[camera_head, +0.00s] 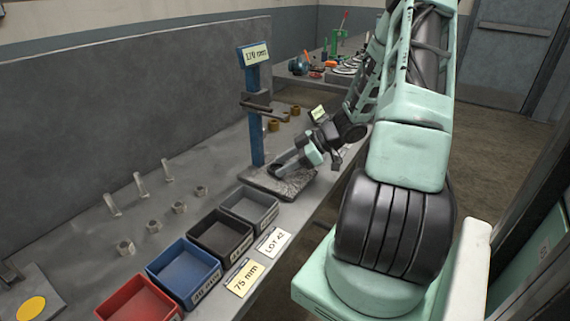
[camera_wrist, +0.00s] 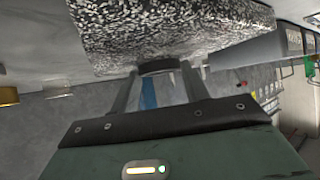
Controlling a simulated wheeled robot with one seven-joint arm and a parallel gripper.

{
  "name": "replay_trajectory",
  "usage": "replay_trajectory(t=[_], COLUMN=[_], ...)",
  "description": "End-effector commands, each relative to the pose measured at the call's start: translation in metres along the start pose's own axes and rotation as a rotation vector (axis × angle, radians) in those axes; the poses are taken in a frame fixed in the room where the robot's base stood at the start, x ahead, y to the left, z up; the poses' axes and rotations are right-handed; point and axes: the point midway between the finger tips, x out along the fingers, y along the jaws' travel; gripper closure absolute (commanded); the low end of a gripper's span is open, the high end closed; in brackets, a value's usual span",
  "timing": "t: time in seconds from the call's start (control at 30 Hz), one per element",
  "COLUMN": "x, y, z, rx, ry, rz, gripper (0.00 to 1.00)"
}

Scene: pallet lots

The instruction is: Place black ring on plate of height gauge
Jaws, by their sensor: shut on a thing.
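The height gauge has a blue column (camera_head: 256,115) with a "170 mm" label at its top and a dark arm partway up. Its speckled grey plate (camera_head: 262,186) is at the column's foot, and fills the top of the wrist view (camera_wrist: 165,35). My gripper (camera_head: 283,165) reaches in from the right, low over the plate beside the column. Its fingers are shut on the black ring (camera_wrist: 158,66), which overlaps the plate's edge in the wrist view. I cannot tell whether the ring touches the plate.
Red (camera_head: 139,303), blue (camera_head: 185,269), black (camera_head: 221,236) and grey (camera_head: 248,207) bins line the bench's front edge, left of the plate. Brass pieces (camera_head: 273,125) stand behind the gauge. A second bench with tools is farther back.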

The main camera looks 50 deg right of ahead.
Motion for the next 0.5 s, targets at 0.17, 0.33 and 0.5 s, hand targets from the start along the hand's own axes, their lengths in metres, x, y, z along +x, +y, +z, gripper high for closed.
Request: replay_trajectory(t=[0.17,0.33,0.5], x=[0.0017,0.0017,0.0009], y=[0.0002,0.0001,0.0001], z=[0.0023,0.0023,0.0014], rx=[0.001,0.0,0.0], ry=[0.001,0.001,0.0], rz=[0.0,0.0,0.0], gripper=[0.43,0.32,0.32])
